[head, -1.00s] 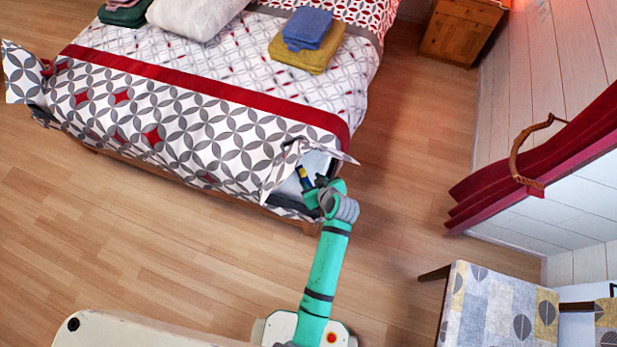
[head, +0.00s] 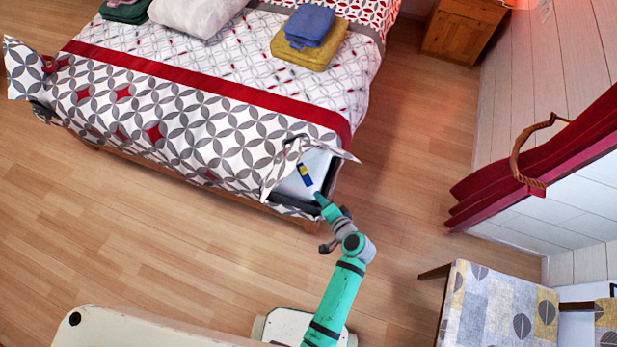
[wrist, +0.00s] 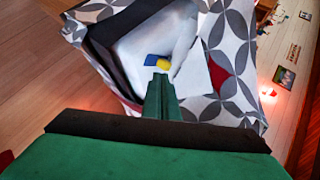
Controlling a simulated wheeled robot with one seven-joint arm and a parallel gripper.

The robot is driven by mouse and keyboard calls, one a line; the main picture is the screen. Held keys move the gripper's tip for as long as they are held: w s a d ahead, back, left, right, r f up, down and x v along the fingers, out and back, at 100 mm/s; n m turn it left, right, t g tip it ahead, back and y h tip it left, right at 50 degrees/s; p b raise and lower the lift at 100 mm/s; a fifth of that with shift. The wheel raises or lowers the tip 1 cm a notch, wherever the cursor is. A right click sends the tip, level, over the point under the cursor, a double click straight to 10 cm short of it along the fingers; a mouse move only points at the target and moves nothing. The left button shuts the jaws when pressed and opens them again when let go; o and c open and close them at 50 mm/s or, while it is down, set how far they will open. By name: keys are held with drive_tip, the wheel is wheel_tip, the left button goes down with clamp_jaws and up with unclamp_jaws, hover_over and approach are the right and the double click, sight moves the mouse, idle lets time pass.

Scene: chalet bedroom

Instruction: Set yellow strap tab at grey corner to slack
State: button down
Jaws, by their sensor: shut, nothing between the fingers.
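The yellow tab (wrist: 163,65) sits at one end of a short blue strap piece (wrist: 152,60) on the white mattress side in the wrist view. The same small blue and yellow strap (head: 305,176) shows at the exposed bed corner in the head view. My gripper (wrist: 158,80) is shut and empty, with its green fingertips just below the yellow tab in the wrist picture. I cannot tell whether they touch it. In the head view my gripper (head: 319,197) is at the bed corner, just below and right of the strap. A dark grey corner band (wrist: 112,60) edges the mattress.
The patterned cover (head: 190,120) is folded back at the corner, with loose cloth beside the strap. Folded towels (head: 300,50) lie on the bed. The wooden floor (head: 405,150) right of the bed is clear. A patterned seat (head: 490,310) stands at lower right.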

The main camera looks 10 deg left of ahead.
drive_tip(key=s+d+m, duration=0.1)
drive_tip(key=d+m, duration=0.1)
drive_tip(key=m, duration=0.1)
approach(303, 168)
drive_tip(key=shift+m+t, duration=0.3)
drive_tip(key=f, duration=0.4)
drive_tip(key=shift+s+d+f, duration=0.1)
drive_tip(key=shift+s+f, duration=0.15)
drive_tip(key=shift+w+a+r, duration=0.1)
drive_tip(key=shift+w+a, duration=0.6)
drive_tip(key=shift+w, duration=0.25)
drive_tip(key=shift+w+a, duration=0.45)
drive_tip(key=shift+w, duration=0.15)
drive_tip(key=shift+w+a, duration=0.4)
drive_tip(key=shift+w, duration=0.25)
drive_tip(key=shift+w+a, duration=0.4)
drive_tip(key=shift+w, duration=0.25)
drive_tip(key=shift+a, duration=0.1)
